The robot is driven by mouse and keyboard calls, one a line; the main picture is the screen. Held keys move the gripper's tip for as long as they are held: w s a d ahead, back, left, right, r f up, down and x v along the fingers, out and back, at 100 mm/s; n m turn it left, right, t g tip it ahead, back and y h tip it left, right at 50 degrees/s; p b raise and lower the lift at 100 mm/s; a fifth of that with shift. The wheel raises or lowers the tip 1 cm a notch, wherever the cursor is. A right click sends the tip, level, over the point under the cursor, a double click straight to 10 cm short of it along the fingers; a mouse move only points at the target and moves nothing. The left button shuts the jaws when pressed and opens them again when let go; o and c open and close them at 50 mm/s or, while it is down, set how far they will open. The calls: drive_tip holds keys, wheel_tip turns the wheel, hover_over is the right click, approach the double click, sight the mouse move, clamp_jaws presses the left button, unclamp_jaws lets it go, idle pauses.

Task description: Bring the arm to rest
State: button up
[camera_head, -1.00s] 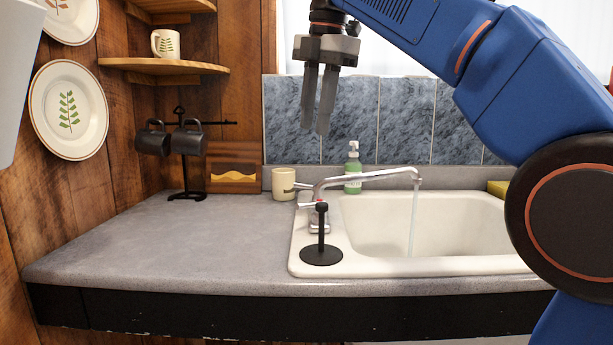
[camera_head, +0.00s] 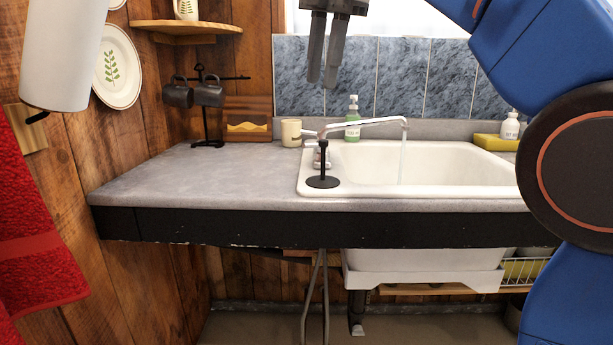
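My gripper (camera_head: 324,75) hangs at the top of the view, fingers pointing down, in front of the blue tiles and above the faucet. Its two grey fingers are close together with a narrow gap partway along, and nothing shows between them. Its upper part is cut off by the top edge. My blue arm comes in from the right side of the view.
The grey counter (camera_head: 200,175) is mostly clear on the left. Water runs from the faucet (camera_head: 360,124) into the white sink (camera_head: 430,165). A black stand (camera_head: 323,181) stands on the sink's rim. Two dark mugs hang on a rack (camera_head: 206,115). A red towel (camera_head: 35,235) hangs at left.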

drive_tip(key=s+d+f+m+t, duration=0.1)
drive_tip(key=s+d+f+m, duration=0.3)
drive_tip(key=d+f+m, duration=0.4)
drive_tip(key=s+d+f+m+t, duration=0.1)
drive_tip(key=s+d+f+m, duration=0.4)
drive_tip(key=d+f, duration=0.5)
drive_tip(key=s+d+f+m, duration=0.2)
drive_tip(key=s+f+m, duration=0.2)
drive_tip(key=f, duration=0.5)
drive_tip(key=s+d+f+m+h, duration=0.1)
drive_tip(key=s+d+f+m, duration=0.2)
drive_tip(key=f, duration=0.7)
drive_tip(key=s+d+f+m+t, duration=0.1)
drive_tip(key=s+d+f+m, duration=0.2)
drive_tip(key=s+f+m, duration=0.2)
wheel_tip(320, 180, down, 5)
drive_tip(key=s, duration=0.2)
drive_tip(key=shift+s+r+m, duration=0.15)
drive_tip(key=shift+s+m, duration=0.15)
drive_tip(key=shift+m, duration=0.1)
